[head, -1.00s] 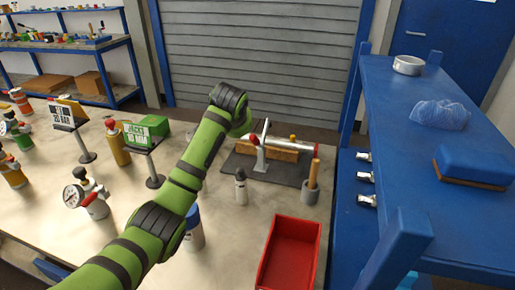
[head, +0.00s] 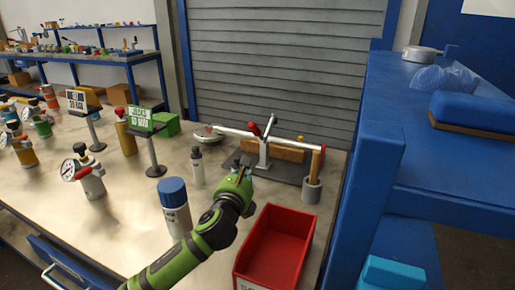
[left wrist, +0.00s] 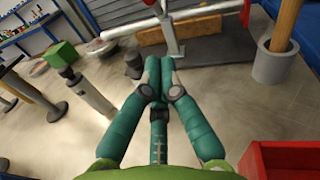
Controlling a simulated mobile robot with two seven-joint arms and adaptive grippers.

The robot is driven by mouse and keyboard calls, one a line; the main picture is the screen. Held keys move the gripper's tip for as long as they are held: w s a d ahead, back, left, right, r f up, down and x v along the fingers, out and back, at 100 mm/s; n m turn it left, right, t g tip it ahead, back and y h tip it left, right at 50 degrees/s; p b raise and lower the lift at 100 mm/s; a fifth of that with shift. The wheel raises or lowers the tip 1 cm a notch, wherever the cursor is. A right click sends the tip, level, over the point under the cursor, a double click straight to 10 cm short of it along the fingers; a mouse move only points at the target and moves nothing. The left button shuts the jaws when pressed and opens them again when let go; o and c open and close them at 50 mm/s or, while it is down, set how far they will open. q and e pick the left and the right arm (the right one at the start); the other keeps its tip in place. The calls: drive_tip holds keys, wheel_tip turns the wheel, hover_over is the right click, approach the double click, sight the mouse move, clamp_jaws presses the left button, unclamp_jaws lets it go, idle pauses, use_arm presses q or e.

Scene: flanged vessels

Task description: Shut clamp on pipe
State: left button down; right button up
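The pipe (head: 295,138) is a white tube with a red end, lying along a wooden block (head: 285,152) on a dark mat (head: 282,172). The clamp (head: 264,152) is a pale metal upright with a lever and a red knob (head: 254,129), standing at the pipe. My left gripper (head: 240,173) is in front of the mat, apart from the clamp. Its teal fingers (left wrist: 160,65) are together and empty. My right gripper is not in view.
A wooden rod in a grey cup (head: 311,192) stands right of the clamp, with a red bin (head: 273,250) in front. A small grey bottle (head: 197,167) and a blue-capped can (head: 174,205) stand to the left. A blue shelf (head: 375,140) bounds the right.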

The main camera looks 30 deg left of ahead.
use_arm(q)
approach(257, 135)
wheel_tip(257, 135, down, 3)
drive_tip(key=w, duration=0.3)
drive_tip(key=shift+w+a+r, duration=0.35)
drive_tip(key=shift+w+r, duration=0.25)
drive_tip(key=shift+r, duration=0.05)
drive_tip(key=shift+w+a+r, duration=0.35)
drive_tip(key=shift+w+r, duration=0.25)
drive_tip(key=shift+r, duration=0.05)
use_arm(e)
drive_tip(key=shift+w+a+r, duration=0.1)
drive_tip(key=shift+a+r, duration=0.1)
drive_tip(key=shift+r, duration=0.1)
use_arm(q)
drive_tip(key=shift+p, duration=0.35)
